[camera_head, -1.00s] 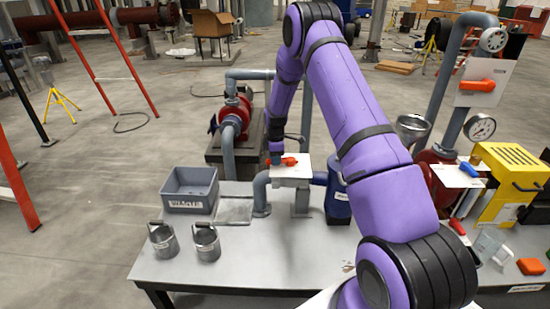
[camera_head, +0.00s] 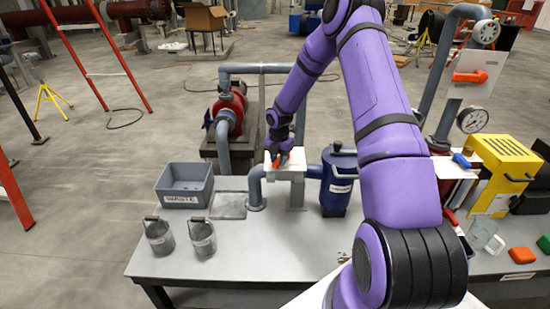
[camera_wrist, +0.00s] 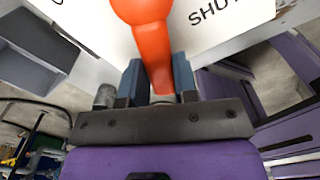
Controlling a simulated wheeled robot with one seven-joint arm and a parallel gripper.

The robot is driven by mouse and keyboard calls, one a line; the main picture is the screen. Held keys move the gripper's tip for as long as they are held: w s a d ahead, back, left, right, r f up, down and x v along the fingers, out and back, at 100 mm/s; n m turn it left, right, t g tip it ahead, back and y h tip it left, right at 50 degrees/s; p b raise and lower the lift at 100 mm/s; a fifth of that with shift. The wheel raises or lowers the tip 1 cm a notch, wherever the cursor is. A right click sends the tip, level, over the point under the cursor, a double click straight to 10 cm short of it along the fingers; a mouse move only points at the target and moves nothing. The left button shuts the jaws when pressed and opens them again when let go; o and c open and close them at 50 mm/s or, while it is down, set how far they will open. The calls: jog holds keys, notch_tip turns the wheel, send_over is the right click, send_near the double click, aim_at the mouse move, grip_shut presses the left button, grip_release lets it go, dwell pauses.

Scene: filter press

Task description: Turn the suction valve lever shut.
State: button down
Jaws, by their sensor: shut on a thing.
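An orange lever (camera_head: 278,163) sits on a white plate (camera_head: 296,161) on the pipe at the back of the bench. My gripper (camera_head: 285,153) is at its free end. In the wrist view the orange lever (camera_wrist: 150,42) runs down between my two fingers, and the gripper is shut on it. The white plate (camera_wrist: 217,18) carries "SHUT" lettering right of the lever; a mark at its upper left is cut off. The lever lies slanted, and I cannot tell which label it lines up with.
A grey waste bin (camera_head: 185,183) and two metal cups (camera_head: 202,238) stand at left. A blue canister (camera_head: 339,182) stands close right of the plate. A red pump (camera_head: 231,110) is behind. Another orange lever (camera_head: 470,77) and a gauge (camera_head: 472,119) are at right. The bench front is clear.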

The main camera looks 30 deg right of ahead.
jog(key=shift+s+d+n, duration=0.3)
jog(key=shift+n, duration=0.55)
jog(key=shift+s+d+n, duration=0.3)
jog(key=shift+d+n, duration=0.05)
jog(key=shift+n, duration=0.45)
jog(key=shift+s+d+n, duration=0.3)
jog(key=shift+n, duration=0.55)
jog(key=c, duration=0.9)
grip_release()
jog(key=shift+r, duration=0.1)
notch_tip(320, 180, up, 11)
jog(key=shift+f, duration=0.15)
